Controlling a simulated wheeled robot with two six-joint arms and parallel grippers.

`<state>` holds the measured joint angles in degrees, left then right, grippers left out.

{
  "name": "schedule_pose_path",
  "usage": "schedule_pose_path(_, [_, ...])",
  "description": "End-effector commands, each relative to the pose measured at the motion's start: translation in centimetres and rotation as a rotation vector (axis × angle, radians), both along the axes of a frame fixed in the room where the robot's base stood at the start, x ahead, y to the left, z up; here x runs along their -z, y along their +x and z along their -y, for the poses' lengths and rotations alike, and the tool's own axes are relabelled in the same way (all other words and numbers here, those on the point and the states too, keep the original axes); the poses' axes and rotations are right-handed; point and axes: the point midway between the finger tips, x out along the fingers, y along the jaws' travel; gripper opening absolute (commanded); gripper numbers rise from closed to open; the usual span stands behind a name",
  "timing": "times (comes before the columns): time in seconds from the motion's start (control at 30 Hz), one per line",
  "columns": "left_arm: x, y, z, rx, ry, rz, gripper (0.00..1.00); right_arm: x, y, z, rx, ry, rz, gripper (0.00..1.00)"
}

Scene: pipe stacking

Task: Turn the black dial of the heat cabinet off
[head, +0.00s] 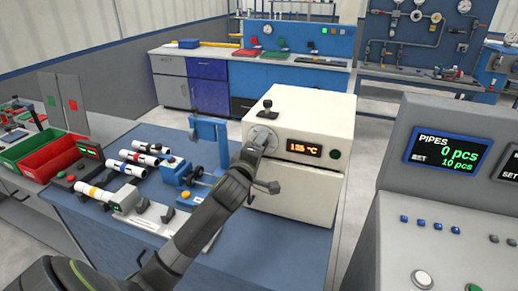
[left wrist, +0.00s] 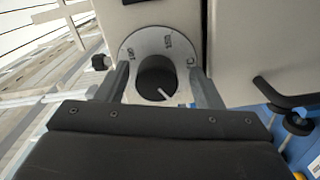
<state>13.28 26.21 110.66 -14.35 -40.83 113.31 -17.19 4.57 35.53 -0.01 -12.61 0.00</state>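The cream heat cabinet (head: 300,105) stands on the blue bench, its amber display (head: 298,146) reading about 135 °C. Its black dial (left wrist: 156,76) sits on a round grey plate (left wrist: 140,42) with small markings I cannot read surely. The dial's pale pointer line points to the lower right in the left wrist view. My left gripper (head: 257,145) is at the cabinet front, hiding most of the dial in the head view. In the left wrist view its fingers (left wrist: 160,85) stand either side of the dial with gaps, open. My right gripper is not in view.
A blue clamp stand (head: 208,130) and black-and-white pipes (head: 140,155) are on the bench left of the cabinet. Green and red bins (head: 48,155) stand further left. A grey console (head: 440,200) reading "PIPES 0 pcs" is at the right. A black knob (head: 266,105) tops the cabinet.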

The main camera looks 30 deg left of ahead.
Motion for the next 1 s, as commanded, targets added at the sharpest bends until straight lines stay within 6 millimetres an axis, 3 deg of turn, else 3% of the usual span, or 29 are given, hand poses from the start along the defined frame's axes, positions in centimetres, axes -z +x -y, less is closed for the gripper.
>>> schedule_pose_path(0.27, [-0.2, -0.1, 0.0, 0.001, 0.004, 0.004, 0.6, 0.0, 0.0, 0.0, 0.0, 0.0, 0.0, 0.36])
schedule_pose_path(0.47, [-0.1, -1.9, 0.5, 0.001, 0.005, 0.005, 0.6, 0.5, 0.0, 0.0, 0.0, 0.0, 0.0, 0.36])
schedule_pose_path(1.0, [0.0, -12.0, 2.9, 0.002, 0.002, 0.002, 0.6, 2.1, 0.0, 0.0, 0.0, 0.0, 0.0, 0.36])
